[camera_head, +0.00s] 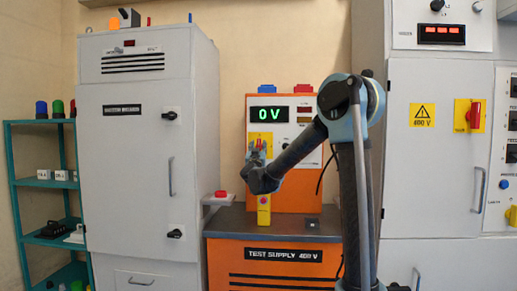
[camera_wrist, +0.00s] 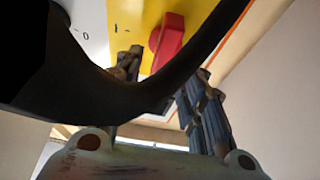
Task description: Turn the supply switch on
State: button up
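The test supply's orange panel (camera_head: 314,97) stands on the bench and its green display (camera_head: 269,114) reads "0 V". Its supply switch sits on a yellow plate (camera_head: 252,137), largely behind my gripper (camera_head: 258,152). In the wrist view, the switch's red handle (camera_wrist: 169,38) stands out from the yellow plate (camera_wrist: 139,18), with a "0" mark on the white surface at left. My gripper (camera_wrist: 165,72) is open, its two fingers apart, with the red handle showing between and beyond the tips. Whether a finger touches the handle I cannot tell. A dark curved part hides some of the view.
A yellow box with a red button (camera_head: 264,204) stands below the gripper. A red button on a grey bracket (camera_head: 220,195) is to its left. A grey cabinet (camera_head: 140,130) stands left; another cabinet (camera_head: 435,170) at right bears a second red-and-yellow switch (camera_head: 472,114).

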jog(key=shift+x, duration=1.25)
jog(key=c, duration=0.7)
